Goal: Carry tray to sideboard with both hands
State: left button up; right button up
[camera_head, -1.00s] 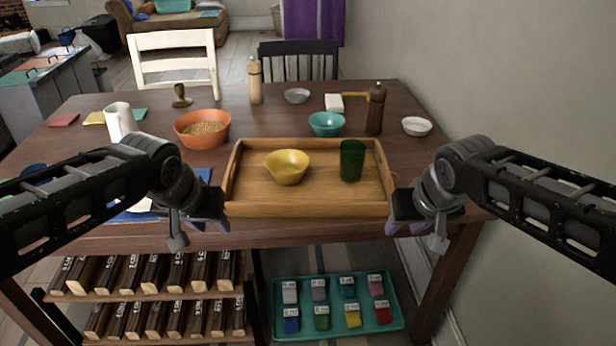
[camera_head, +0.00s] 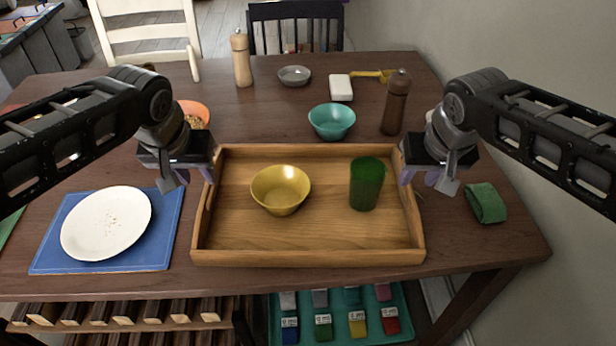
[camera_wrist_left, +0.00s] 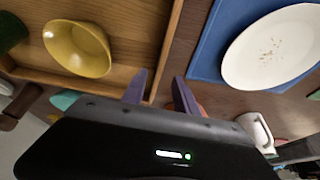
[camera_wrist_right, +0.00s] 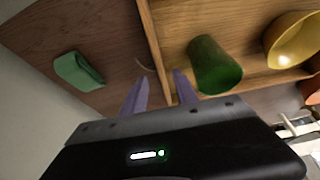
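The wooden tray (camera_head: 310,257) lies flat on the dark table, with a yellow bowl (camera_head: 281,188) and a green cup (camera_head: 366,184) standing in it. My left gripper (camera_head: 188,178) is at the tray's left wall, fingers pointing down. In the left wrist view its parted fingers (camera_wrist_left: 158,90) lie either side of the wall (camera_wrist_left: 167,52). My right gripper (camera_head: 424,178) is at the right wall. In the right wrist view its fingers (camera_wrist_right: 160,92) are parted likewise around the wall (camera_wrist_right: 152,42). Both grippers look open; contact with the walls cannot be told. The sideboard cannot be made out.
A white plate (camera_head: 106,223) on a blue mat (camera_head: 160,252) is left of the tray. A green cloth (camera_head: 486,203) is at right. A teal bowl (camera_head: 332,121) and brown mill (camera_head: 396,103) stand behind it. A wall (camera_head: 540,120) is close on the right.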

aim_at(207, 186)
pick_arm(q)
jog(key=shift+w, duration=0.1)
pick_arm(e)
jog(key=shift+w, duration=0.1)
pick_arm(q)
jog(key=shift+r, duration=0.1)
pick_arm(e)
jog(key=shift+r, duration=0.1)
